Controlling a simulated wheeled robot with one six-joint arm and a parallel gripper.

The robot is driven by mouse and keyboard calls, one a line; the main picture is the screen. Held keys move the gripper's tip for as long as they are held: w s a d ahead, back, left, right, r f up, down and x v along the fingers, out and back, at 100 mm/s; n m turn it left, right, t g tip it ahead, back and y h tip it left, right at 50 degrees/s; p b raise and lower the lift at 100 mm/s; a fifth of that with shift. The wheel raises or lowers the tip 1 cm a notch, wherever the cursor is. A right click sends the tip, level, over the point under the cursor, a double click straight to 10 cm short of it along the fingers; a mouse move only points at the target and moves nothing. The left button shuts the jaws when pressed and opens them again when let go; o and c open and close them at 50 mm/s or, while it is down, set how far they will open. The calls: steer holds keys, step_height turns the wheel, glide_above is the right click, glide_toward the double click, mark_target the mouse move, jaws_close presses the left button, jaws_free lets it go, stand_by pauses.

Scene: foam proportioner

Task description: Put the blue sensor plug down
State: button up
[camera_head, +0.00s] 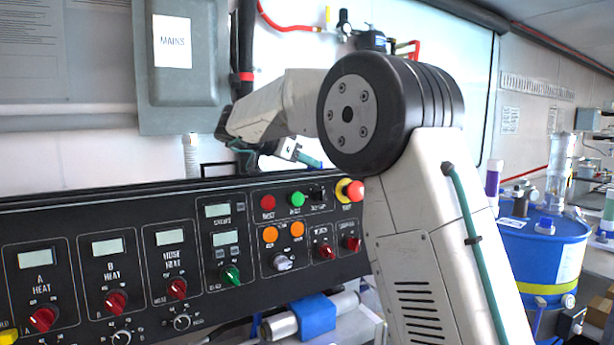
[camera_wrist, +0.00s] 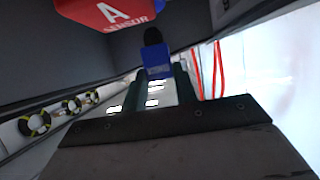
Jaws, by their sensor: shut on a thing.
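The blue sensor plug (camera_wrist: 157,62), with a dark rounded end, is held between the two dark green fingers of my gripper (camera_wrist: 160,78) in the wrist view. The fingers are shut on its sides. A red block marked "A SENSOR" (camera_wrist: 108,12) is close by, above and left of the plug in the wrist view; I see a gap between them in the picture. In the head view my arm reaches behind the control panel toward the wall, and the plug and fingertips cannot be made out there.
The black control panel (camera_head: 130,262) with knobs and displays fills the lower left. A grey mains box (camera_head: 182,95) is on the wall behind. A blue drum (camera_head: 540,262) stands at the right. Red cables (camera_wrist: 216,70) and several yellow-black rings (camera_wrist: 35,123) show in the wrist view.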

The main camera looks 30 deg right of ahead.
steer(key=shift+f, duration=1.75)
steer(key=o, duration=1)
steer(key=v, duration=1.2)
